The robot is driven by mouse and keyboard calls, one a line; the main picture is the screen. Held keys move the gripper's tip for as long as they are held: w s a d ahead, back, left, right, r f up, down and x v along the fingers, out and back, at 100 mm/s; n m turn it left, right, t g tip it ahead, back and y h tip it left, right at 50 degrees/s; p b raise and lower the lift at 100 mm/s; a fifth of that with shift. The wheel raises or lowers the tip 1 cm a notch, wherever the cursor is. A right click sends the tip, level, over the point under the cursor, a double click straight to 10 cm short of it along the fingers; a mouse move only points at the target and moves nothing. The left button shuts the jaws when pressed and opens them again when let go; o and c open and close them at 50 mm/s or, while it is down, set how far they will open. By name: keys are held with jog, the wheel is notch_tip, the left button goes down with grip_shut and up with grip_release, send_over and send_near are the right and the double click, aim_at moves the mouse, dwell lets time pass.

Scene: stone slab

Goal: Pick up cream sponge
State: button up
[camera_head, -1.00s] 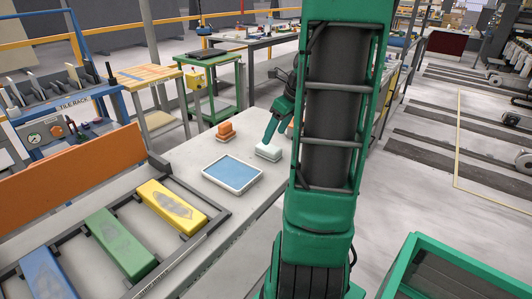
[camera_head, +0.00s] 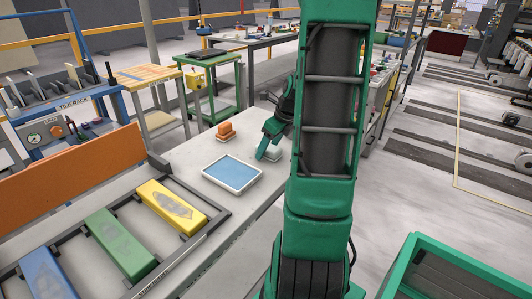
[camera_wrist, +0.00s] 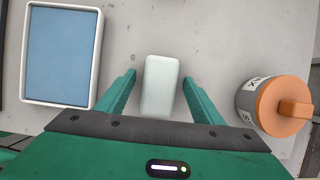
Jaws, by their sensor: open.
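The cream sponge (camera_wrist: 159,84) is a pale rounded block on the stone slab. In the wrist view it lies between the two green fingers of my gripper (camera_wrist: 160,92), with a gap on each side. The fingers are open and do not touch it. In the head view my gripper (camera_head: 269,145) is down at the slab, and only a small part of the sponge (camera_head: 273,155) shows beside a finger; the rest is hidden by my gripper and arm.
A white tray with a blue inside (camera_wrist: 61,53) lies left of the sponge. An orange-topped grey container (camera_wrist: 268,105) stands close on the right. An orange-handled block (camera_head: 226,131) sits behind the tray in the head view. Bare slab (camera_wrist: 132,20) shows between them.

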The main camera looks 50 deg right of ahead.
jog(key=shift+f, duration=0.1)
jog(key=c, duration=1.2)
notch_tip(320, 180, up, 5)
jog(key=shift+a+f, duration=0.1)
jog(key=shift+a, duration=0.05)
jog(key=w+a+r, duration=0.2)
jog(key=a+r, duration=0.4)
jog(key=a, duration=0.5)
jog(key=shift+a+r, duration=0.15)
jog(key=shift+r, duration=0.05)
jog(key=shift+o, duration=1.3)
jog(key=shift+c, duration=0.4)
